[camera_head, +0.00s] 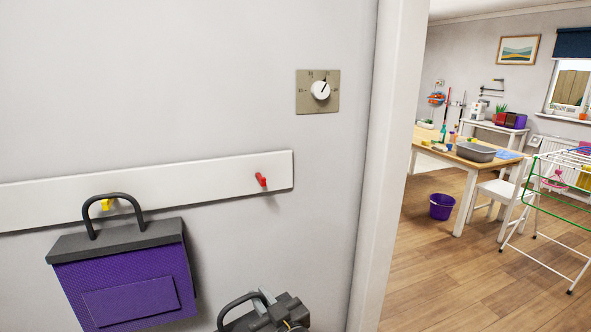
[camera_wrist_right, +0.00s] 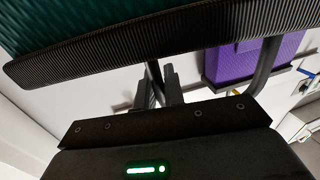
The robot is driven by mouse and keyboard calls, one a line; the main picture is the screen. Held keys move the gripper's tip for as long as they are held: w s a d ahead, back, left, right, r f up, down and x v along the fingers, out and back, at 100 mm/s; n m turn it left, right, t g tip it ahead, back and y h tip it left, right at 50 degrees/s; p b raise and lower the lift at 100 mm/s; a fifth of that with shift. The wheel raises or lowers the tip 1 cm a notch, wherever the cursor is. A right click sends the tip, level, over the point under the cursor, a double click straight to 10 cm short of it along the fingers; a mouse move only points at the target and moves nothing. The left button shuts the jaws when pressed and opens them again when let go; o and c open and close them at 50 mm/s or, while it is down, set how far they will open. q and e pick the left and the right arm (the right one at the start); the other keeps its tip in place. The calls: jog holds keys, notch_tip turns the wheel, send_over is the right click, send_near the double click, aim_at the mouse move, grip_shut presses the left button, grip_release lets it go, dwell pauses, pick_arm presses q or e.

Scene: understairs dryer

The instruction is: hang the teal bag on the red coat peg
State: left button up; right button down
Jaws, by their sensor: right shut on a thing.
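The red coat peg (camera_head: 261,180) sticks out near the right end of a white wall rail and is bare. My right gripper (camera_head: 264,304) is below it at the bottom edge of the head view, shut on the dark handle (camera_head: 232,306) of the teal bag. The teal bag's body is out of the head view. In the right wrist view the teal bag (camera_wrist_right: 65,22) fills the upper left, with its dark ribbed top band, and my right gripper (camera_wrist_right: 158,88) is at its handle. My left gripper is not in view.
A purple bag (camera_head: 90,270) hangs by its handle on the yellow peg (camera_head: 106,204), left of the red one. The white rail (camera_head: 200,178) runs along the wall. A dial (camera_head: 319,91) is above right. A doorway edge stands at right, with a furnished room beyond.

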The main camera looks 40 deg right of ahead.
jog(key=d+r+h+p, duration=0.1)
jog(key=d+r+p, duration=0.2)
jog(key=r+p, duration=0.3)
jog(key=d+r+h+p, duration=0.2)
jog(key=d+r+p, duration=0.2)
jog(key=r, duration=0.5)
jog(key=w+d+r+m+h+p, duration=0.1)
jog(key=d+r+p, duration=0.2)
jog(key=r+p, duration=0.4)
jog(key=shift+d+r+g+p, duration=0.2)
jog(key=shift+d+g+p, duration=0.1)
jog(key=shift+g+p, duration=0.15)
